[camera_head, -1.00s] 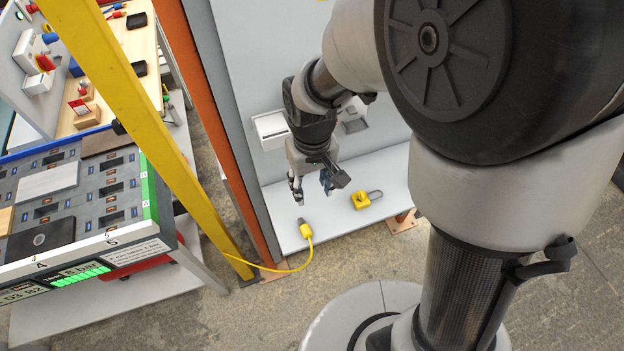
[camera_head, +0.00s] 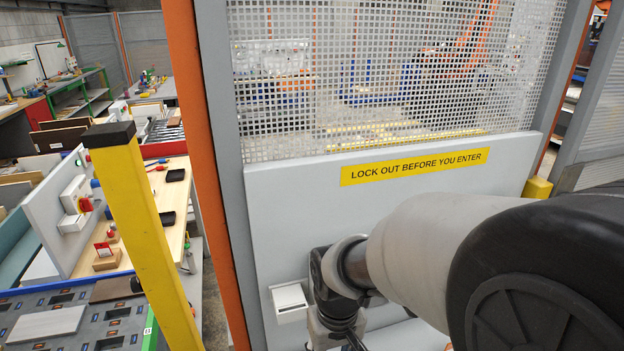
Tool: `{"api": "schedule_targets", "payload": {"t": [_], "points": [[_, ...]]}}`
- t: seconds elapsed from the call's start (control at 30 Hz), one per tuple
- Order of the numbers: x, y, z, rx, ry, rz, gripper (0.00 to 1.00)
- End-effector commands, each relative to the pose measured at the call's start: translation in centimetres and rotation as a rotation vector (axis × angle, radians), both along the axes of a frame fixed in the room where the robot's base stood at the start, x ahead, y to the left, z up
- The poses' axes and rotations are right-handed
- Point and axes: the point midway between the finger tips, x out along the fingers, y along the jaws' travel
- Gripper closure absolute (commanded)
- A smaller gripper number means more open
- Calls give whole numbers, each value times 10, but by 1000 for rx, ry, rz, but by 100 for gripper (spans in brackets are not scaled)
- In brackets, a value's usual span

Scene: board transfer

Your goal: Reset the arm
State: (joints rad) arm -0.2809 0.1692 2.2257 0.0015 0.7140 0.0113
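My arm (camera_head: 420,250) reaches in from the right side and bends down in front of a grey panel (camera_head: 290,215). Its wrist part (camera_head: 335,285) shows at the bottom middle, close to the panel. My gripper lies below the picture's lower edge and is hidden, so its fingers do not show.
A yellow sign (camera_head: 415,166) reading "LOCK OUT BEFORE YOU ENTER" is on the panel, below a mesh fence (camera_head: 390,80). A small white box (camera_head: 289,301) is on the panel beside my wrist. A yellow post (camera_head: 140,230) and an orange post (camera_head: 200,150) stand left. A workbench (camera_head: 165,215) lies beyond.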

Motion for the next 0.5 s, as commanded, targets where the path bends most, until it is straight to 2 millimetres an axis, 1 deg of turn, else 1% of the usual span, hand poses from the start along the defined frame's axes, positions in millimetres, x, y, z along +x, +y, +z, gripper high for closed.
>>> {"api": "schedule_targets", "payload": {"t": [0.03, 0.17, 0.2, 0.3, 0.4, 0.5], "points": [[-3, -7, 14, 7, -29, -17, 57], [-21, -32, 51, 24, -102, -71, 57], [-29, -39, 61, 29, -127, -89, 57], [-50, -57, 83, 38, -187, -134, 57], [-74, -73, 99, 44, -247, -176, 57], [-96, -85, 109, 46, -297, -213, 57]]}}
